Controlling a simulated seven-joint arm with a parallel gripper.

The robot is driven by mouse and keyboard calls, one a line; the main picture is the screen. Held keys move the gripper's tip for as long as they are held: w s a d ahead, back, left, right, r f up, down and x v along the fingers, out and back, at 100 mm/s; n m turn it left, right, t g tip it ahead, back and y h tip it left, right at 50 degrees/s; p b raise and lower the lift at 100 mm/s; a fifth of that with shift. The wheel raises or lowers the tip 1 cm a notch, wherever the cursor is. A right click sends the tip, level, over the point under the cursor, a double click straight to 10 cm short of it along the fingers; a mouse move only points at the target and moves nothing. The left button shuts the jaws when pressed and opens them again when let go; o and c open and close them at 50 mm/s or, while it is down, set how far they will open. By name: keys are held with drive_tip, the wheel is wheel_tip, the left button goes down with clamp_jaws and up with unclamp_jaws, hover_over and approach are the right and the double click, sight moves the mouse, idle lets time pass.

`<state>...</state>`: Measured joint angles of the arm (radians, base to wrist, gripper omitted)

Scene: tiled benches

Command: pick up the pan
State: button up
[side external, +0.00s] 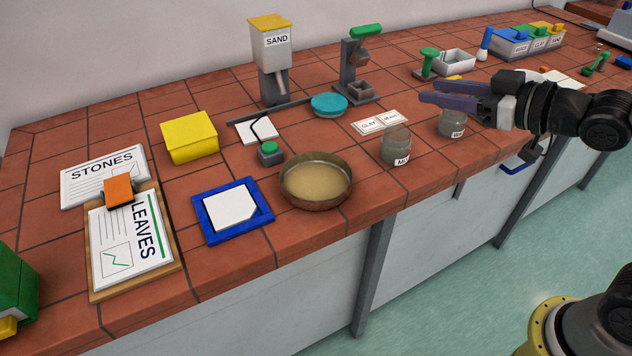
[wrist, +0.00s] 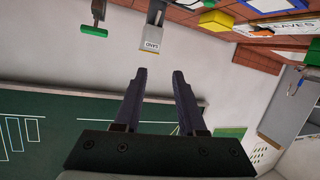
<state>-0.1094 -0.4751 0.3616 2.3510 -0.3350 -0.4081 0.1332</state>
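The pan (side external: 316,183) is a round, shallow brown dish with a tan inside. It sits upright on the tiled bench near its front edge in the side view. I cannot make out the pan in the wrist view. My gripper (side external: 424,91) is in the air to the right of the pan and above the bench, apart from it. Its two purple-grey fingers point left. In the wrist view the fingers (wrist: 158,76) stand apart with nothing between them.
Glass jars (side external: 396,146) stand right of the pan. A blue-framed white tile (side external: 233,210) lies to its left. A green-topped tool (side external: 268,150) is close behind it. A sand dispenser (side external: 271,60) and a green-handled press (side external: 357,65) stand farther back. Bare tiles lie around the pan.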

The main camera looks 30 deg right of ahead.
drive_tip(key=w+a+f+n+g+y, duration=0.1)
drive_tip(key=w+a+f+n+y, duration=0.1)
drive_tip(key=a+f+y, duration=0.35)
drive_tip(key=n+g, duration=0.2)
drive_tip(key=g, duration=0.1)
approach(305, 199)
drive_tip(key=x, duration=0.4)
drive_tip(key=shift+a+r, duration=0.3)
drive_tip(key=shift+a, duration=0.25)
drive_tip(key=shift+w+a+f, duration=0.35)
drive_tip(key=shift+w+f, duration=0.05)
drive_tip(key=shift+w, duration=0.2)
drive_tip(key=shift+w+a+f, duration=0.3)
drive_tip(key=shift+w+f, duration=0.1)
drive_tip(key=shift+w, duration=0.25)
drive_tip(key=shift+w+a+f, duration=0.35)
drive_tip(key=shift+w+f, duration=0.05)
drive_tip(key=shift+w, duration=0.2)
drive_tip(key=shift+w+a+f, duration=0.2)
drive_tip(key=shift+w+a, duration=0.2)
drive_tip(key=shift+w, duration=0.05)
clamp_jaws()
